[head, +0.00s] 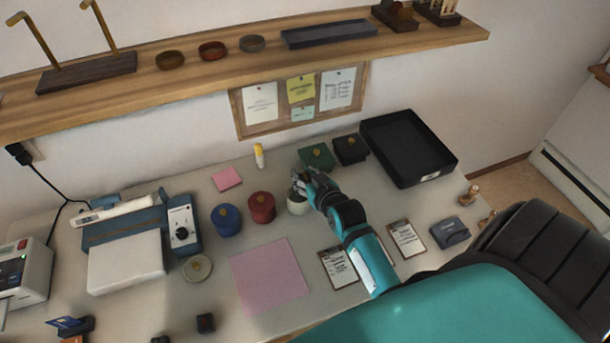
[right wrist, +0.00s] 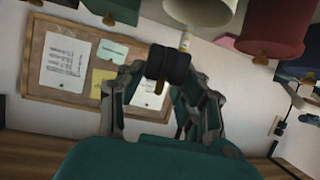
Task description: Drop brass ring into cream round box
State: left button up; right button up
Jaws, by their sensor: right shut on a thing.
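The cream round box (head: 297,208) stands on the desk beside the red box, partly hidden by my right gripper (head: 309,183). Its open mouth shows in the right wrist view (right wrist: 200,12). The cream lid with a brass knob (head: 197,268) lies apart on the desk. In the right wrist view my right gripper (right wrist: 168,66) is shut, and a small brass-coloured edge of the brass ring (right wrist: 158,87) shows at its dark fingertips. Most of the ring is hidden. In the head view the fingertips are at the box's back edge; their height above it is unclear. My left gripper is out of view.
Red (head: 262,207) and blue (head: 226,220) round boxes stand left of the cream one. Green (head: 317,157) and black (head: 350,149) boxes stand behind right. A black tray (head: 437,153) is at the back right. A shelf (head: 240,62) overhangs the back. A pink sheet (head: 268,277) lies in front.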

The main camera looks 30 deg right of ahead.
jog(key=o, duration=1)
jog(key=shift+c, duration=0.2)
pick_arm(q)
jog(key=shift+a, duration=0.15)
pick_arm(e)
jog(key=v, duration=1.2)
jog(key=shift+s+f, duration=0.15)
